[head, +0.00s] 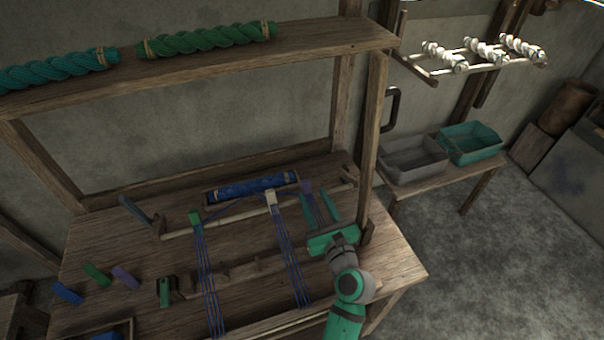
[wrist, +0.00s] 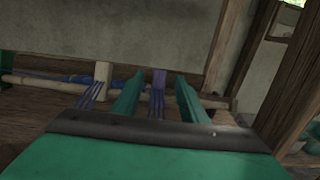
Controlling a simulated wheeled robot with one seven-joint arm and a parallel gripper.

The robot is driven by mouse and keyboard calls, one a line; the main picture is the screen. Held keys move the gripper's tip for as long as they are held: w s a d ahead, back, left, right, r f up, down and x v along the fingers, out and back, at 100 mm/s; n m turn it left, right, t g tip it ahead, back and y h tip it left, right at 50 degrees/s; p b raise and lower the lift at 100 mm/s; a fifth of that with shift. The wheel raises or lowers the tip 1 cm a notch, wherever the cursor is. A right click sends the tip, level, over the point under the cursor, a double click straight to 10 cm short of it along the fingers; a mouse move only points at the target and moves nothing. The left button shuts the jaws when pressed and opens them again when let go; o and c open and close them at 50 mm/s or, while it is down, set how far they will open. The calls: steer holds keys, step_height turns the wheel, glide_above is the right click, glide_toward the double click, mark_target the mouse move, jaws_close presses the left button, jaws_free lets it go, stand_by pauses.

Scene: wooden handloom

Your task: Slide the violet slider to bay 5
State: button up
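The violet slider (head: 307,187) sits near the right end of a pale horizontal rod (head: 235,215) on the loom, with blue threads below it. My gripper (head: 320,196) is just in front of it, fingers apart and pointing at the rod. In the wrist view the violet slider (wrist: 159,78) shows in the gap between the two green fingers, touching neither visibly. I cannot tell whether the fingertips reach past it. A cream slider (head: 270,198) and a green slider (head: 195,217) stand on the rod to its left. No bay numbers are readable.
Blue thread bands run down from the green and cream sliders. A blue yarn roll (head: 252,187) lies behind the rod. A wooden post (head: 370,140) stands close right of my gripper. Loose blue (head: 67,292), green (head: 96,275) and violet (head: 125,277) blocks lie at left.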

steer(key=x, duration=1.1)
steer(key=shift+d, duration=0.15)
jaws_close()
